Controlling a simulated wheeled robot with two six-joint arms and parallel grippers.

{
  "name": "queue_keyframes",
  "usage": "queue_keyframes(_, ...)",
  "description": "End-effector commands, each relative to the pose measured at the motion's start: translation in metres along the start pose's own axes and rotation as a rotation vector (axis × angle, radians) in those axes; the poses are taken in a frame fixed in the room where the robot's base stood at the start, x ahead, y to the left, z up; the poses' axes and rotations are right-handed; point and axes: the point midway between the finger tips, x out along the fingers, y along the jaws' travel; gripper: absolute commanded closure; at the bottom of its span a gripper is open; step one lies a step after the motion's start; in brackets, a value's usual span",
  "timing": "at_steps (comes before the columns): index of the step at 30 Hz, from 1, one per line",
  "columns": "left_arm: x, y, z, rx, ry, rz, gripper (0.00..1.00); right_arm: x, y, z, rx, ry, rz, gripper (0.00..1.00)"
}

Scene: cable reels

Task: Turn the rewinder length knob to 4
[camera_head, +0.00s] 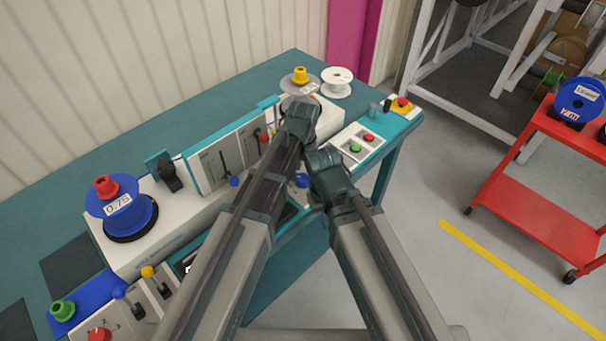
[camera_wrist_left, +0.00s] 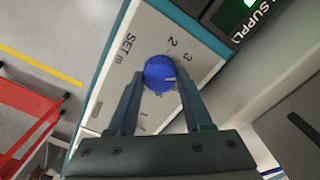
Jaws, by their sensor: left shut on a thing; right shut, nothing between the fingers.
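In the left wrist view the blue round length knob (camera_wrist_left: 158,71) sits on a light panel marked "SET m", with the numerals 2 and 3 above and right of it. A pale mark on the knob points right in that view; the numeral it meets cannot be read. My left gripper (camera_wrist_left: 158,90) has a finger on either side of the knob and is shut on it. In the head view part of a blue knob (camera_head: 302,181) shows between my arms; my left fingers are largely hidden there. My right gripper (camera_head: 323,158) is shut and empty, close beside my left wrist.
The rewinder panel (camera_head: 345,143) has green and red buttons. A red cart (camera_head: 535,200) stands right.

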Motion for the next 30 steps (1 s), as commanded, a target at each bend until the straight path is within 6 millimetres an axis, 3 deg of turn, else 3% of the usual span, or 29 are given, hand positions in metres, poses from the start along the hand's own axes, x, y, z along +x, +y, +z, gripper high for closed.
queue_keyframes(12, 0.0001, 0.0000, 0.0003, 0.242, -0.001, 0.000, 1.00, 0.0001, 0.0000, 0.0000, 0.000, 0.000, 0.000, 1.00)
queue_keyframes(30, 0.0001, 0.0000, 0.0004, 0.308, -0.001, 0.000, 1.00, 0.0001, 0.0000, 0.0000, 0.000, 0.000, 0.000, 1.00)
